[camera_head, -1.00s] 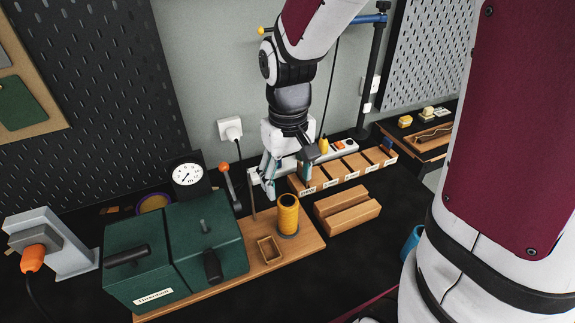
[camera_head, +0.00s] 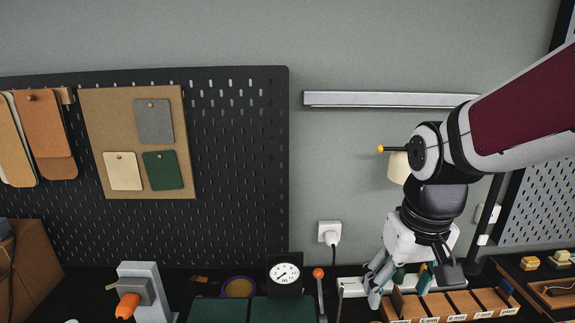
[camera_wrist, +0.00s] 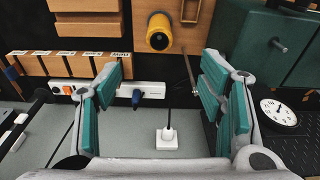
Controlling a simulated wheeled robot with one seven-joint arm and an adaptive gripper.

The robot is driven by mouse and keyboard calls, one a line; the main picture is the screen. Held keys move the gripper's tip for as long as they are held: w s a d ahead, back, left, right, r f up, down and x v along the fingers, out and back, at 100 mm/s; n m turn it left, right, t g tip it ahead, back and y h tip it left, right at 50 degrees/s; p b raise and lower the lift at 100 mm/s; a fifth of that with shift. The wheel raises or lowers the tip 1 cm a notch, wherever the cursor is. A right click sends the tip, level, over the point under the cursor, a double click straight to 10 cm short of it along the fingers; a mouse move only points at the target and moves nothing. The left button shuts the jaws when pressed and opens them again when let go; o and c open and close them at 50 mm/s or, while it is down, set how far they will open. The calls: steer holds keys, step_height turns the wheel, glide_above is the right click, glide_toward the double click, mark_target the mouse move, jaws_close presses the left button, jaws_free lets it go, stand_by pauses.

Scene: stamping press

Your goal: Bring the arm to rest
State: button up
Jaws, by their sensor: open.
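My arm comes in from the right in the head view. My gripper (camera_head: 378,276) hangs above the back of the bench, near the labelled wooden compartment box (camera_head: 462,304). In the wrist view my gripper (camera_wrist: 165,95) has its two teal-padded fingers wide apart with nothing between them. Beyond the fingers are the white power strip (camera_wrist: 150,90) and a white wall plug (camera_wrist: 167,137). A yellow cylinder (camera_wrist: 159,32) stands farther out on the wooden board. I cannot tell whether any finger touches the bench things.
The green press (camera_head: 222,311) and round gauge (camera_head: 285,272) stand left of my gripper, with an orange-knobbed lever (camera_head: 319,290) between. A grey clamp-like stand (camera_head: 146,292) is farther left. A pegboard (camera_head: 240,160) covers the left wall.

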steer(key=s+r+t, duration=0.4)
steer(key=s+r, duration=0.4)
steer(key=s, duration=0.1)
steer(key=shift+s+m, duration=0.3)
